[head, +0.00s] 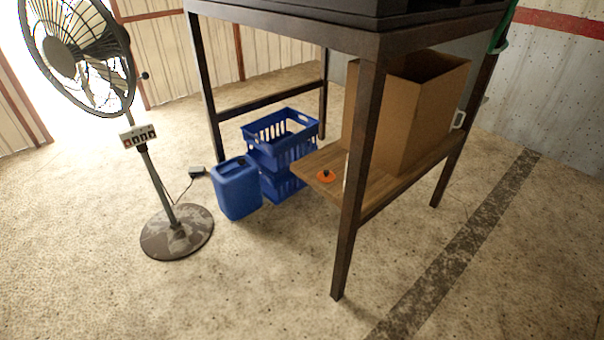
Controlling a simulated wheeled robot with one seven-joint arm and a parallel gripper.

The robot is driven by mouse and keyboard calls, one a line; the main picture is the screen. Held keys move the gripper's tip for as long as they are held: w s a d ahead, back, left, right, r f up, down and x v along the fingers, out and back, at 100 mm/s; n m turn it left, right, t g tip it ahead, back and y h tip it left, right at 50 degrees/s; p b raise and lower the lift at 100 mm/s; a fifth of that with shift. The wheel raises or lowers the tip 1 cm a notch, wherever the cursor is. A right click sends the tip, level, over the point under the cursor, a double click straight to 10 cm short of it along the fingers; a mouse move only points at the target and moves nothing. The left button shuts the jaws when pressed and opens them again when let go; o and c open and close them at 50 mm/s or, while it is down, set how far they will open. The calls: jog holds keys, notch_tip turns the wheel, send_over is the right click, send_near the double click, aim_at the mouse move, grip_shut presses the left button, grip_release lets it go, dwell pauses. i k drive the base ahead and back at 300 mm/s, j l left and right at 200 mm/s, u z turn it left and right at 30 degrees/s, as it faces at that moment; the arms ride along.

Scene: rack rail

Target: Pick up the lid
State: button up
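An orange lid (326,176) with a small dark knob lies on the low wooden shelf (378,192) of a dark metal rack. It sits near the shelf's left end, just left of the rack's front leg. My gripper is not in view.
The rack's front leg (357,190) stands close to the lid. A tall open cardboard box (428,118) fills much of the shelf. Stacked blue crates (283,140) and a blue jerrycan (237,188) stand left of the shelf. A pedestal fan (176,232) stands further left. The front floor is clear.

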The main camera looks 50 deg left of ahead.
aim_at(326, 176)
jog(key=u, duration=1.5)
